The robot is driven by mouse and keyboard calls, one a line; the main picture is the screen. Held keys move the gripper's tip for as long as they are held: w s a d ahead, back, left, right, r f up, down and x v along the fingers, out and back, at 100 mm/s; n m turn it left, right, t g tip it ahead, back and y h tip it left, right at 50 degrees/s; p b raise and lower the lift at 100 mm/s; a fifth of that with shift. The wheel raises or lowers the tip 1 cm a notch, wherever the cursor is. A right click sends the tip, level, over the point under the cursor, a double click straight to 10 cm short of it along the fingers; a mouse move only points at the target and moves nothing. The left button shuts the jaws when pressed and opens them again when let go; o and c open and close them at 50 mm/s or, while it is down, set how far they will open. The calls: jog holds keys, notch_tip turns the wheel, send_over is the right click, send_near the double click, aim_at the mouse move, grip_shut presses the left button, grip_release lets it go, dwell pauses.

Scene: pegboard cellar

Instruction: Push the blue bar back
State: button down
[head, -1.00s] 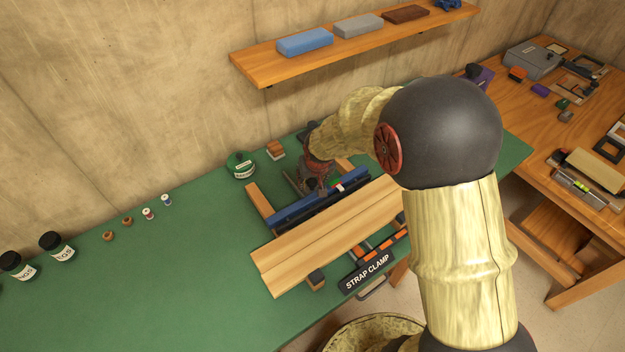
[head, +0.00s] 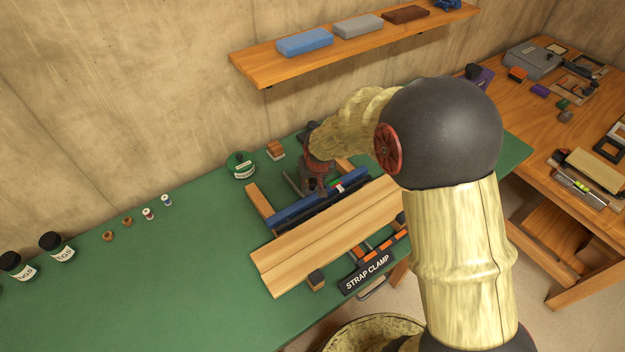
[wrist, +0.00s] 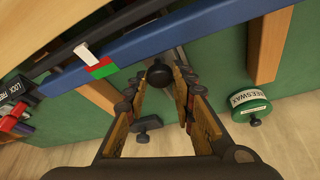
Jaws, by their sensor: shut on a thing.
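The blue bar (head: 289,213) lies across wooden rails on the green bench, behind two pale boards (head: 330,236). In the wrist view the blue bar (wrist: 200,33) runs diagonally, with a white, red and green marker (wrist: 98,66) on it. My gripper (head: 314,190) is down at the bar's wall side, near its middle. In the wrist view my gripper (wrist: 164,84) has its fingers on either side of a round black knob (wrist: 159,74) beside the bar, and it is shut on that knob. The contact itself is partly hidden by the fingers.
A label reading STRAP CLAMP (head: 366,275) is at the bench's front. A shelf (head: 245,66) hangs above.

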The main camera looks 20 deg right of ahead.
jog(key=shift+w, duration=0.1)
jog(key=w+a, duration=0.2)
jog(key=w, duration=0.4)
jog(key=shift+w+a, duration=0.15)
jog(key=shift+w, duration=0.25)
jog(key=c, duration=1.5)
grip_release()
jog(key=shift+c, duration=0.2)
jog(key=v, duration=1.2)
